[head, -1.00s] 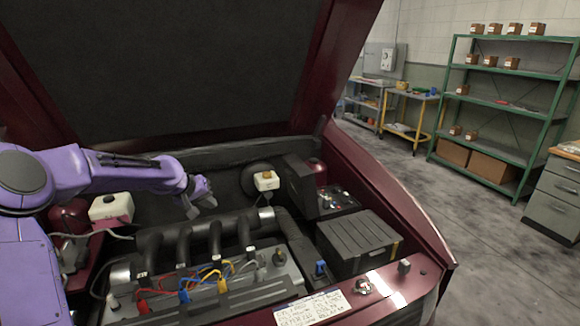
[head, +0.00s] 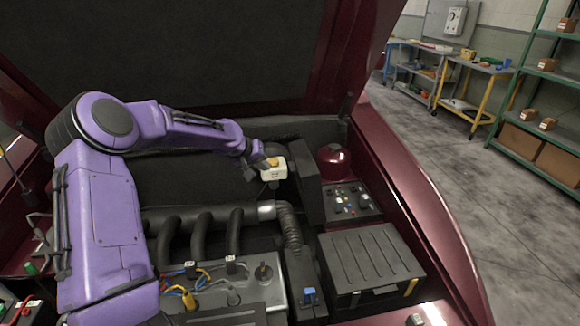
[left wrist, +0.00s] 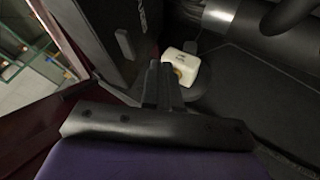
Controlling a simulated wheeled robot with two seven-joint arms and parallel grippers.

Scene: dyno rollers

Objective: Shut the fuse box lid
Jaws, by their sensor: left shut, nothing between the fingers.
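The fuse box (head: 352,203) sits at the right of the engine bay, with its coloured fuses exposed. Its dark lid (head: 308,182) stands up, open, along the box's left side. In the left wrist view the lid (left wrist: 103,40) is a dark panel with partly readable lettering, left of the fingers. My left gripper (head: 250,171) is shut and empty. It is to the left of the lid, beside a white reservoir with a yellow cap, and apart from the lid. Its closed fingers show in the left wrist view (left wrist: 160,72). My right gripper is not in view.
The white reservoir (head: 273,172) stands between my left gripper and the lid. A dark red dome (head: 333,162) is behind the fuse box. A ribbed black box (head: 370,258) is in front. The raised hood (head: 180,50) hangs over the bay.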

